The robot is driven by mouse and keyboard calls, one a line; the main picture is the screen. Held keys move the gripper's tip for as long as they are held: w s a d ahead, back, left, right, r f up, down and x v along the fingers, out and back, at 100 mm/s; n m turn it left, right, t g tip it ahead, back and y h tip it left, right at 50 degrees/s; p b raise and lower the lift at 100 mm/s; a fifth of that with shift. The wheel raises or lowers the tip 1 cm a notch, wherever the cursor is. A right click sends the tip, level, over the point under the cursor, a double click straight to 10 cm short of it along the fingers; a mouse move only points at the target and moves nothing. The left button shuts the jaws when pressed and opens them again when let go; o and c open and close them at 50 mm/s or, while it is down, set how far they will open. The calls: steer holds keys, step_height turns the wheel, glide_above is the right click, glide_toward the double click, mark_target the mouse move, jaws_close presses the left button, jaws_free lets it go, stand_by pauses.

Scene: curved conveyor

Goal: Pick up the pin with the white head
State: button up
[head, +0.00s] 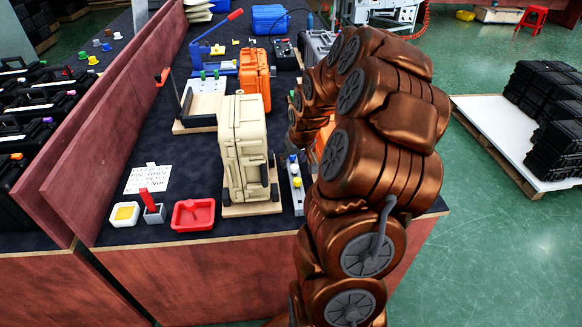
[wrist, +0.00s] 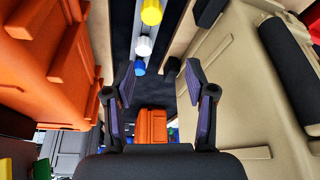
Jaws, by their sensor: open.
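The pin with the white head (wrist: 144,46) stands in a row between a yellow-headed pin (wrist: 151,12) and a blue-headed pin (wrist: 140,66) in the wrist view. In the head view the white head (head: 295,170) shows small on a narrow grey strip (head: 298,205), just right of the beige case. My gripper (wrist: 160,78) is open and empty, with its two dark fingers spread apart. The white pin lies beyond the fingertips, a little left of the middle of the gap. In the head view my gripper is hidden behind my bronze arm.
The beige case (wrist: 225,75) rises close on the right of my gripper in the wrist view; it stands upright in the head view (head: 243,145). An orange case (wrist: 50,60) is close on the left. A red tray (head: 193,214) sits near the table's front edge.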

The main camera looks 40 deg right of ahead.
mark_target(295, 167)
steer(key=shift+w+d+f+p, duration=0.15)
steer(key=shift+w+d+f, duration=0.2)
steer(key=shift+d+f, duration=0.5)
steer(key=shift+w+d+f+p, duration=0.15)
steer(key=shift+w+d+f, duration=0.15)
steer(key=shift+d+f, duration=0.5)
steer(key=shift+w+p+x, duration=0.15)
steer(key=shift+p+x, duration=0.35)
steer(key=shift+x, duration=0.35)
steer(key=shift+w+p+x, duration=0.15)
steer(key=shift+p+x, duration=0.3)
steer(key=shift+x, duration=1.25)
steer(key=shift+w+d, duration=0.1)
steer(key=shift+d, duration=0.05)
jaws_close()
steer(key=shift+r, duration=0.15)
